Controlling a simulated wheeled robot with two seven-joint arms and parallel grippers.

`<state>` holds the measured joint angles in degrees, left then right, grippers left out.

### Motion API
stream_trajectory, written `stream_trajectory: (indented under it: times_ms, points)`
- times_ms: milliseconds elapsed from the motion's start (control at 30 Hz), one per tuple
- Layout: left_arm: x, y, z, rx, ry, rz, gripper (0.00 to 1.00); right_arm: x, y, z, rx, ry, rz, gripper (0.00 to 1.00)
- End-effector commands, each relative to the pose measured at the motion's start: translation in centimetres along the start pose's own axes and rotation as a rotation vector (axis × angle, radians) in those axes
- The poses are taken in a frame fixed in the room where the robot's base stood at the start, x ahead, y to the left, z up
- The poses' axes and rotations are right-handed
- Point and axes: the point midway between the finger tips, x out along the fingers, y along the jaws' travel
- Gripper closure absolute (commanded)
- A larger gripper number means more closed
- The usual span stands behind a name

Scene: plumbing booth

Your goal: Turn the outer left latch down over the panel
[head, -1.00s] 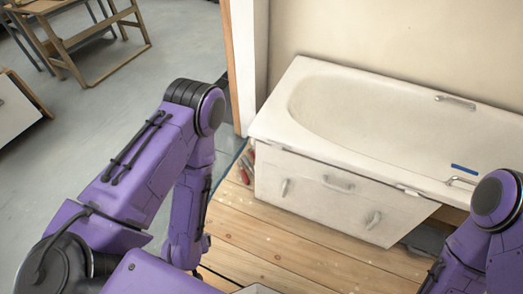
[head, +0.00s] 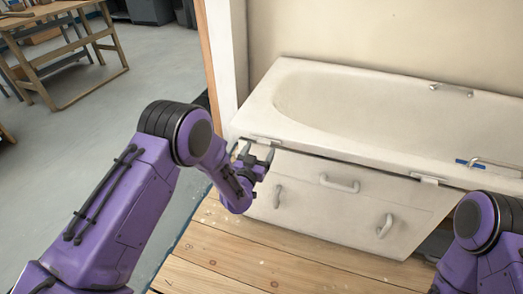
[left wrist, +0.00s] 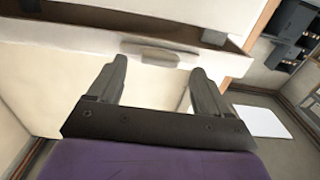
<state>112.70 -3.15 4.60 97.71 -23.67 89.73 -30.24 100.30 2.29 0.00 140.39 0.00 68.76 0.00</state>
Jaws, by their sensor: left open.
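The white bath panel (head: 310,205) stands under the tub's front rim. The outer left latch (head: 262,140) is a small pale piece under the rim near the panel's upper left corner; it looks to lie along the rim. My left gripper (head: 256,156) is open and empty just in front of and below this latch, with no clear contact. In the left wrist view, a pale flat piece (left wrist: 150,52), seemingly the latch, lies beyond and between the spread fingertips (left wrist: 158,70). My right arm shows at the right edge, its gripper out of view.
The white bathtub (head: 360,115) runs along the wall. The panel has several handles, including a middle one (head: 340,184). Another latch (head: 428,180) sits farther right under the rim. Wooden boards (head: 230,250) lie in front. A wooden workbench (head: 70,50) stands at the back left.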

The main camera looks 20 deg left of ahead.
Motion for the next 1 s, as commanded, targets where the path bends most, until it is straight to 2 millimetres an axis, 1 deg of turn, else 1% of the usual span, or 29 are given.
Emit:
stream_trajectory:
  times_ms: [33,100,200,467,500,567,600,633,867,1000]
  points:
    - [0.9,0.0,0.2,-0.002,0.002,-0.001,0.21,0.3,0.0,0.1,0.0,0.0,0.0,0.57]
    - [1.8,0.0,0.1,-0.001,0.001,0.0,0.21,0.5,0.0,0.2,0.0,0.0,0.0,0.57]
    - [2.5,0.0,0.1,-0.001,-0.001,-0.001,0.21,0.5,0.0,0.2,0.0,0.0,0.0,0.57]
    - [2.7,0.0,0.1,-0.001,-0.002,0.0,0.21,0.5,0.0,0.2,0.0,0.0,0.0,0.57]
    - [2.7,0.0,0.1,-0.001,-0.002,0.0,0.34,0.5,0.0,0.2,0.0,0.0,0.0,0.57]
    - [2.7,0.0,0.1,-0.001,-0.002,0.0,0.54,0.5,0.0,0.2,0.0,0.0,0.0,0.57]
    - [2.7,0.0,0.1,-0.001,-0.002,0.0,0.67,0.5,0.0,0.2,0.0,0.0,0.0,0.57]
    - [2.7,0.0,0.1,-0.001,-0.002,0.0,0.77,0.5,0.0,0.2,0.0,0.0,0.0,0.57]
    - [2.6,0.0,0.1,-0.009,-0.002,0.0,0.77,0.5,0.0,0.2,0.0,-0.001,0.0,0.57]
    - [2.6,0.0,0.1,-0.045,-0.002,0.0,0.77,0.4,0.0,0.2,0.0,0.0,0.0,0.57]
